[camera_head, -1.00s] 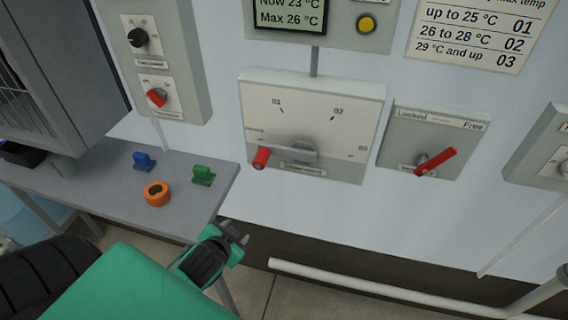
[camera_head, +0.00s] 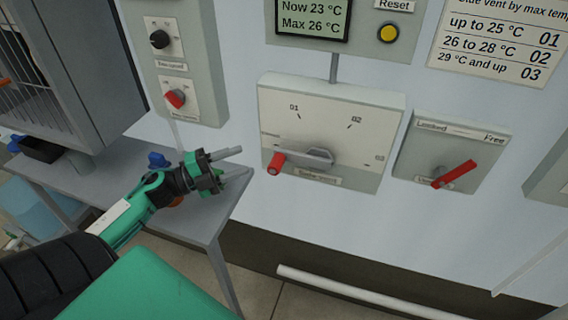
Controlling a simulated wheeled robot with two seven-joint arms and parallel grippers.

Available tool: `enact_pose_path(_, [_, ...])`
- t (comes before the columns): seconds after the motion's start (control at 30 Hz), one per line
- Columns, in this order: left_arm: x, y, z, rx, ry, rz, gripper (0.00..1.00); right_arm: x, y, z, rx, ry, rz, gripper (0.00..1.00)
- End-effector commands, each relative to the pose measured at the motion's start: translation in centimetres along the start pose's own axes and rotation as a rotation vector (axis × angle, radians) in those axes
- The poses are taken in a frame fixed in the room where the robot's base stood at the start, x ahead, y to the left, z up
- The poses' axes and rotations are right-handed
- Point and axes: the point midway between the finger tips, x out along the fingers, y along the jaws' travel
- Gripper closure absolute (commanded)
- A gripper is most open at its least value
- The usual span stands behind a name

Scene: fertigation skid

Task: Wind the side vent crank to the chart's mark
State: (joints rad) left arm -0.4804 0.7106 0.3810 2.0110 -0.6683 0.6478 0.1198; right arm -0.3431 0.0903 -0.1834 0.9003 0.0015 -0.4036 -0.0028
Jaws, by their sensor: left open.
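The side vent crank panel (camera_head: 335,115) is a pale box on the wall with marks 01, 02 and 03. Its grey crank arm (camera_head: 308,154) points left, with a red knob (camera_head: 276,163) at its left end, below and left of mark 01. The chart (camera_head: 500,45) at top right reads up to 25 °C 01, 26 to 28 °C 02, 29 °C and up 03. The display (camera_head: 312,18) reads Now 23 °C, Max 26 °C. My left gripper (camera_head: 240,162) is open and empty, left of the red knob and apart from it. My right gripper is out of view.
Right of the crank is a Locked/Free box (camera_head: 450,150) with its red lever (camera_head: 455,174) tilted up toward Free. A yellow Reset button (camera_head: 388,33) is above. A grey shelf (camera_head: 190,222) holds a blue piece (camera_head: 158,160). A white rail (camera_head: 340,288) runs low along the wall.

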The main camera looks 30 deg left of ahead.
Motion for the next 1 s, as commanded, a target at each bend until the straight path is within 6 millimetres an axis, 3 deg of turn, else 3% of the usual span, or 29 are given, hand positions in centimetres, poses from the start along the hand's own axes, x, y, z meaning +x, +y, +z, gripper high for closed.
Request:
enact_pose_path(0.2, [-1.6, -0.4, -0.7, 0.111, 0.207, 0.127, 0.52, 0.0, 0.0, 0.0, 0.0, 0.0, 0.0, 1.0])
enact_pose_path(0.43, [-1.5, -0.4, -1.1, 0.134, 0.26, 0.161, 0.52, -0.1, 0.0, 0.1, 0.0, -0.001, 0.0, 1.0])
enact_pose_path(1.0, [7.7, 1.1, -3.4, 0.132, 0.258, 0.157, 0.52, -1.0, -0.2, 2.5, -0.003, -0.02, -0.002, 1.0])
